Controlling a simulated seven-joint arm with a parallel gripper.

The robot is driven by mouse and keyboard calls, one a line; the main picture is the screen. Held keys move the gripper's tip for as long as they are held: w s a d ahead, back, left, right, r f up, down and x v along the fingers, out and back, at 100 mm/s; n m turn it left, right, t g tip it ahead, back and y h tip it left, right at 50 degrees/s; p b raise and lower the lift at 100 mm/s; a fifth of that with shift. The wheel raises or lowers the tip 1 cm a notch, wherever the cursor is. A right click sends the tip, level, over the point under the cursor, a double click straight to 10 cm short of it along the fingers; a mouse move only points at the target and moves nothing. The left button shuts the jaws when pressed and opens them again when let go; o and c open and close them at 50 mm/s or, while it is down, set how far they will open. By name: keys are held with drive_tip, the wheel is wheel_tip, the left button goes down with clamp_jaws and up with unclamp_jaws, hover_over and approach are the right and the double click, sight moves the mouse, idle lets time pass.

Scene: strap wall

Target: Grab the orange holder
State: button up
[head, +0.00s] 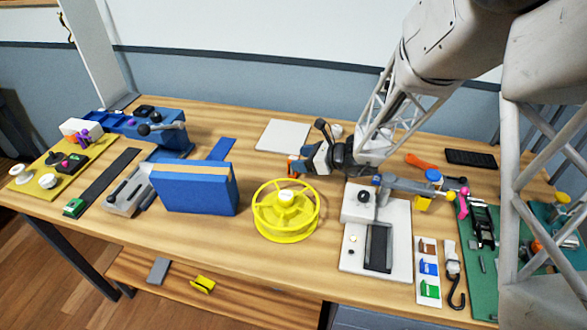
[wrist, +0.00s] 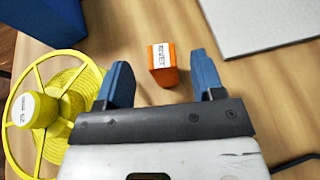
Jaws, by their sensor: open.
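The orange holder (wrist: 160,77) is a small orange block with a white printed label on its top. In the wrist view it lies on the wooden table just ahead of my gripper (wrist: 163,70), roughly centred between the two blue fingers. The fingers are apart and nothing is held. In the head view my gripper (head: 302,165) is low over the middle of the table, and only a bit of the orange holder (head: 292,169) shows at its fingertips; the rest is hidden. I cannot tell whether the fingers touch it.
A yellow spoked wheel (head: 286,228) stands in front of my gripper, close to it on the left in the wrist view. A blue box (head: 195,190) is to the left. A pale flat panel (head: 283,136) lies behind. A white device (head: 400,240) is to the right.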

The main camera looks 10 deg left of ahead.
sight(289, 159)
drive_tip(key=shift+a, duration=0.1)
drive_tip(key=shift+x, duration=2.55)
drive_tip(key=shift+w+f, duration=0.1)
drive_tip(key=c, duration=1.1)
drive_tip(key=shift+o, duration=0.2)
wheel_tip(289, 159, up, 10)
